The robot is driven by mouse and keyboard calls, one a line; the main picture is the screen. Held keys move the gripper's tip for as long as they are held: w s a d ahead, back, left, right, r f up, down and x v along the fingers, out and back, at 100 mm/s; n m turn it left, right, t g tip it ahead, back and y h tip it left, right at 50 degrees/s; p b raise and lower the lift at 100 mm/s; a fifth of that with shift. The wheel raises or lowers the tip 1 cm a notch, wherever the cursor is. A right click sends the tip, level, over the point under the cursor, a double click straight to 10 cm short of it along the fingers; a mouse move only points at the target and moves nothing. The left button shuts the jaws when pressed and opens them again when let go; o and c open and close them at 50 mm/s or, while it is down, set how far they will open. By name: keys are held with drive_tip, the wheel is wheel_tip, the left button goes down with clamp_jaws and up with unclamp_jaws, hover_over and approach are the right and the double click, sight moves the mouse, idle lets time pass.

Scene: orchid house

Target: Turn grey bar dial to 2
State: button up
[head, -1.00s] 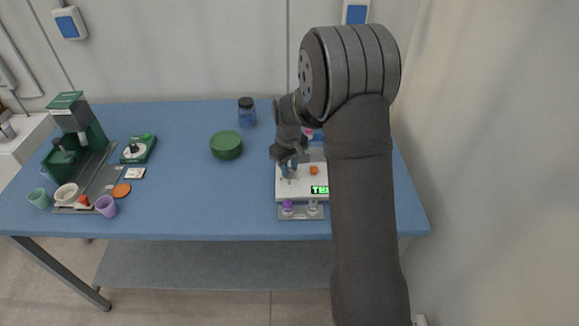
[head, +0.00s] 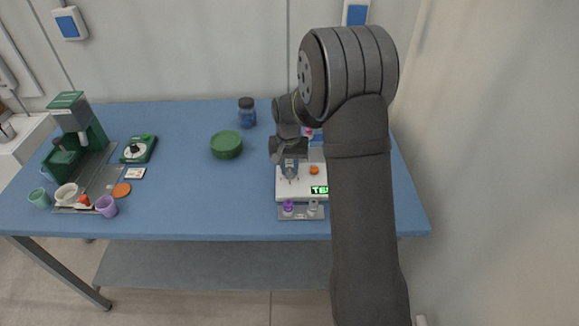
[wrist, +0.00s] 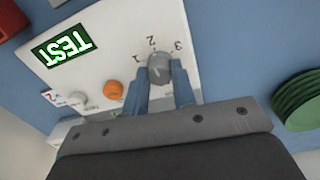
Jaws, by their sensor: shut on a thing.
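The grey bar dial (wrist: 159,68) sits on a white panel (wrist: 115,20) in the wrist view. The marks 1, 2 and 3 are printed around its far side, with 2 between the other two. My gripper (wrist: 161,82) is shut on the dial, with one blue finger at each side of it. Which mark the bar points to is not clear. In the head view my gripper (head: 289,169) is at the left part of the white panel (head: 300,193), and its fingers hide most of the dial.
The table's middle is clear.

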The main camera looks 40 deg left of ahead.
sight(288, 169)
drive_tip(key=shift+m, duration=0.4)
drive_tip(key=o, duration=1)
wheel_tip(288, 169, up, 18)
drive_tip(key=shift+a+f, duration=0.2)
drive_tip(key=shift+f, duration=0.05)
drive_tip(key=shift+s, duration=0.1)
drive_tip(key=f, duration=1.7)
drive_tip(key=shift+d+f, duration=0.2)
drive_tip(key=shift+f, duration=0.1)
